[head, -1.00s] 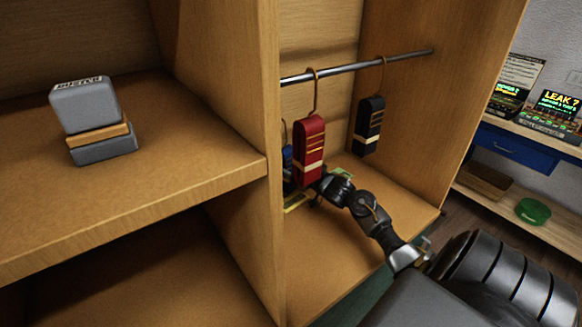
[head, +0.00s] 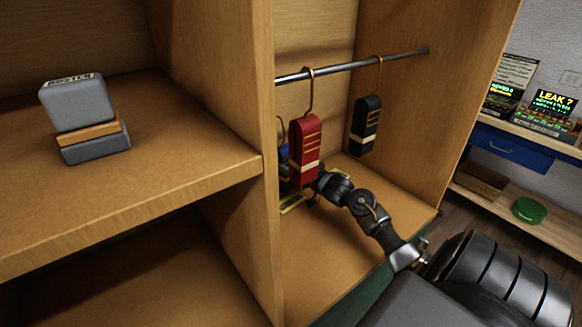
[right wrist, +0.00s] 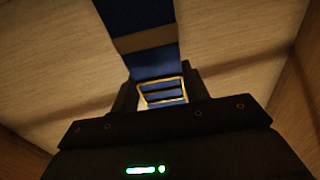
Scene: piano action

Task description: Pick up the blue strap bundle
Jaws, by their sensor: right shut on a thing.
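The blue strap bundle (head: 284,163) is mostly hidden behind the red strap bundle (head: 304,150) in the head view. Its hook shows near the divider panel, below the rod. In the right wrist view, the blue strap bundle (right wrist: 143,40) runs down between the fingers, with a tan band and yellow-edged lower part. My right gripper (right wrist: 160,92) is shut on it. In the head view, my right gripper (head: 312,188) reaches in low behind the red bundle and its fingertips are hidden. My left gripper is not in view.
A metal rod (head: 350,65) crosses the compartment. The red bundle hangs close in front of my right gripper, and a black strap bundle (head: 366,126) hangs to the right. The wooden divider (head: 255,100) stands close on the left. A grey block stack (head: 90,118) sits on the left shelf.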

